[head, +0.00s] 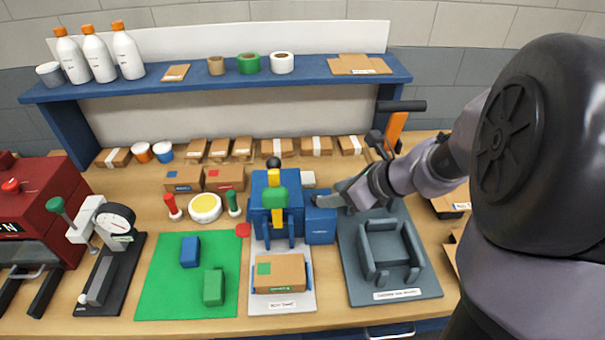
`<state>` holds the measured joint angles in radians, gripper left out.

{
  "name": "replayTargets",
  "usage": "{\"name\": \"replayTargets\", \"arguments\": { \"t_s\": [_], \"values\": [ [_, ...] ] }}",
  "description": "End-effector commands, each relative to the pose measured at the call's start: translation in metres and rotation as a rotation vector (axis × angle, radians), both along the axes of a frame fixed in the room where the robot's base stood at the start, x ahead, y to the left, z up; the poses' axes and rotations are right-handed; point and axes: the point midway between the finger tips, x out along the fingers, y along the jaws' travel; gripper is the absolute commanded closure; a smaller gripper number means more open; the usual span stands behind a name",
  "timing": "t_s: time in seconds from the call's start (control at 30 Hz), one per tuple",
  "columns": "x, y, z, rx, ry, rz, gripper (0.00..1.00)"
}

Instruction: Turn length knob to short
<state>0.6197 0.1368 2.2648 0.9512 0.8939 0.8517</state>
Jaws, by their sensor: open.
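The blue machine (259,185) stands at the middle of the bench, with a yellow upright strip, a green piece (274,198) on its front and a black ball (273,163) on top. A smaller blue box (320,228) joins its right side. My gripper (318,199) reaches in from the right, with its tips at the top of this blue box. I cannot make out a length knob or its setting; the gripper covers part of that area. The gap between the fingers is too small to see clearly. A cardboard box (281,273) sits on the white plate (282,304) in front of the machine.
A grey fixture (389,290) lies right of the machine, below my arm. A green mat (160,285) with a blue block (190,251) and a green block (213,287) lies left. A dial-gauge stand (117,220) and red machine (40,205) are farther left. A blue shelf (215,82) spans the back.

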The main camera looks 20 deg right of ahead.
Motion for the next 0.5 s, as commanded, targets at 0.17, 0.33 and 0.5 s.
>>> {"name": "replayTargets", "arguments": {
  "t_s": [0.17,0.33,0.5],
  "values": [
    [0.02,0.012,-0.026,-0.001,0.0,0.002,0.53],
    [0.027,0.016,-0.031,-0.001,-0.001,0.001,0.53],
    [0.028,0.017,-0.031,-0.002,-0.001,0.001,0.53]
  ]
}}
